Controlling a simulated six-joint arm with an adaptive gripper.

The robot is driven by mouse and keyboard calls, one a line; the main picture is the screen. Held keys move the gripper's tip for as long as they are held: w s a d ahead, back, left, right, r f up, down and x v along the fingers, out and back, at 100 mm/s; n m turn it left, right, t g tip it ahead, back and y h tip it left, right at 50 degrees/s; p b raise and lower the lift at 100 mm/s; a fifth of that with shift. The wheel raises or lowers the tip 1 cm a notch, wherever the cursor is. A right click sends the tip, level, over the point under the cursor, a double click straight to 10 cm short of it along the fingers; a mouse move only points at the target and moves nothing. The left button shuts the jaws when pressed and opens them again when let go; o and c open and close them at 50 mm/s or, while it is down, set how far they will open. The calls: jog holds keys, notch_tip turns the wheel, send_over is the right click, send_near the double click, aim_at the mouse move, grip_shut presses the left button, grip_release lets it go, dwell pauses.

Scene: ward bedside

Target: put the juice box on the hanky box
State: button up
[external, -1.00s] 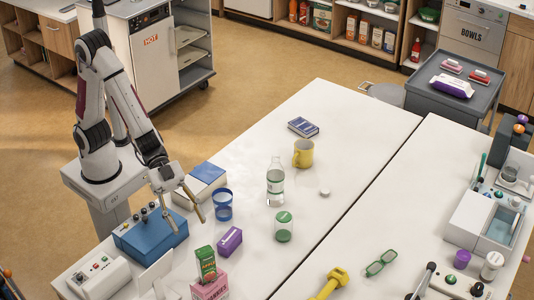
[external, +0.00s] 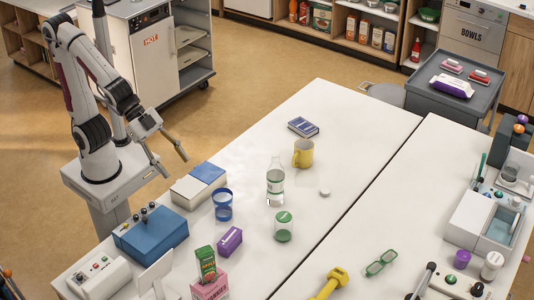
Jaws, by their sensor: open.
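The juice box (external: 206,262), a small green and red carton, stands upright at the front left of the table. It appears to rest on top of the pink hanky box (external: 211,289), whose lower part is cut off by the bottom edge of the picture. The contact between them is small in the picture. My gripper (external: 175,167) is open and empty, raised well away from both, up and left of them near the table's left edge.
A purple box (external: 230,240), a blue cup (external: 222,205) and a green-lidded jar (external: 284,227) stand near the juice box. A blue-and-white box (external: 199,184) lies near my gripper. A bottle (external: 275,183) and yellow mug (external: 303,153) stand further back.

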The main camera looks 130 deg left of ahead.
jog(key=s+f+n+g, duration=0.1)
jog(key=s+g, duration=0.2)
jog(key=s, duration=1.6)
jog(key=shift+s+d+g, duration=0.35)
jog(key=shift+g, duration=0.05)
